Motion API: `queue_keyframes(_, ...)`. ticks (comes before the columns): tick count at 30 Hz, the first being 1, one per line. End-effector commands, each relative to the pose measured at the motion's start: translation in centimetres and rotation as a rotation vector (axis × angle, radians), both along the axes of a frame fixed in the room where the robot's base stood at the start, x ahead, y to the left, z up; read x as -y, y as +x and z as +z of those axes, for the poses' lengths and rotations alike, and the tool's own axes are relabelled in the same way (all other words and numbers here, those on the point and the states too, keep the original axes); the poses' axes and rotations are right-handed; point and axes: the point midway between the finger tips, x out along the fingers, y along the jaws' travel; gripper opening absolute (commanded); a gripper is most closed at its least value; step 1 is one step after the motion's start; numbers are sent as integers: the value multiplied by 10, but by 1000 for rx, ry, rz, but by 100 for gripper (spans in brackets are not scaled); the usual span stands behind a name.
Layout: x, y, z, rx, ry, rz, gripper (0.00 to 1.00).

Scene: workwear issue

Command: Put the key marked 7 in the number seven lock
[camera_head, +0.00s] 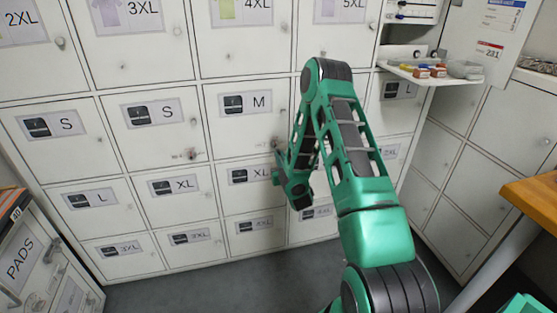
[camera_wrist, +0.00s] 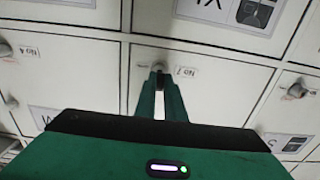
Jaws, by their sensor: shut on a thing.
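My gripper (camera_wrist: 158,78) is shut, with its two green fingers close together at a small grey lock (camera_wrist: 158,66) on a white locker door. Beside this lock is an upside-down label reading No 7 (camera_wrist: 186,72). The thing between my fingertips is mostly hidden, and I cannot read a mark on it or tell how far it sits in the lock. In the head view my gripper (camera_head: 277,148) is at the lower right of the door labelled M (camera_head: 248,103).
Locker doors surround the spot. A lock with something hanging from it (camera_head: 192,154) is on the S door to the left. A lock marked No 4 (camera_wrist: 28,51) shows in the wrist view. A shelf (camera_head: 432,78) with small items juts out at upper right. A wooden table edge (camera_head: 530,200) is at right.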

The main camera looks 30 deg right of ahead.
Motion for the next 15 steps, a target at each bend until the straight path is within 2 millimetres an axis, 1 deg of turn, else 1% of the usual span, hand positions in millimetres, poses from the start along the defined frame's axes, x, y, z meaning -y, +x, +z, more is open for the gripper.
queue_keyframes(15,1,5,0,0,0,1,0)
